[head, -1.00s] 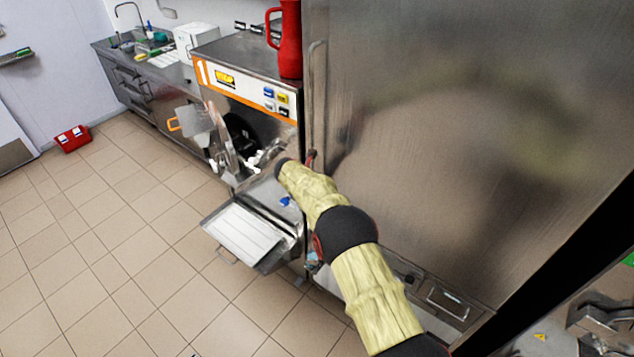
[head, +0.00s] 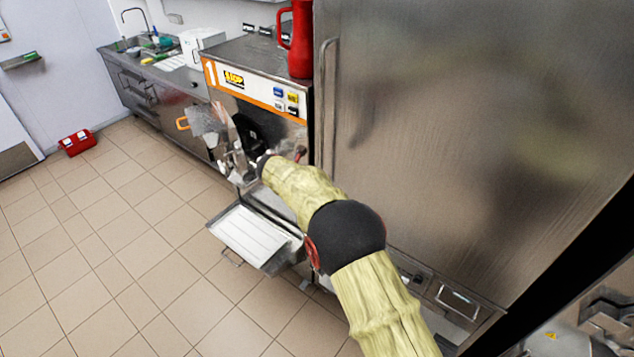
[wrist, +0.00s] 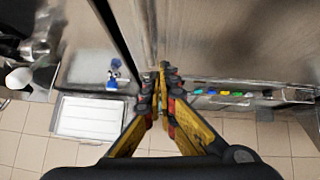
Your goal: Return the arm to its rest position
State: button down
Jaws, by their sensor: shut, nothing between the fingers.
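My gripper (wrist: 160,82) shows in the wrist view with its yellow and black fingers together and nothing between them. It is apart from the steel surfaces around it, as far as I can tell. In the head view my arm, in a pale yellow sleeve with black joints, reaches out in front of the batch freezer (head: 226,97).
A tall steel cabinet (head: 450,130) stands close on the right. A white tray (head: 245,235) sits low before the freezer. A red jug (head: 301,45) stands on top. A red box (head: 77,143) lies on the floor. Open tiled floor is at left.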

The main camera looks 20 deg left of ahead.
jog(key=s+a+n+y, duration=0.3)
jog(key=a+n+y, duration=0.3)
jog(key=a+n, duration=0.65)
jog(key=s+d+r+n+g+y+b, duration=0.35)
jog(key=s+d+n, duration=0.6)
jog(key=n, duration=0.65)
jog(key=s+d+n+h+b, duration=0.2)
jog(key=s+d+b, duration=0.3)
jog(key=s+d, duration=0.6)
jog(key=s+d+f+n+h+b, duration=0.1)
jog(key=s+d+n+h+b, duration=0.2)
jog(key=d, duration=2.1)
jog(key=s+d+f+n+h+b, duration=0.1)
jog(key=s+d+n+b, duration=0.3)
jog(key=s+d+b, duration=0.5)
jog(key=s+d+h, duration=0.1)
jog(key=s+d, duration=0.8)
jog(key=shift+s+d+n+h, duration=0.25)
jog(key=shift+s+n+h, duration=0.05)
jog(key=shift+n+h, duration=0.05)
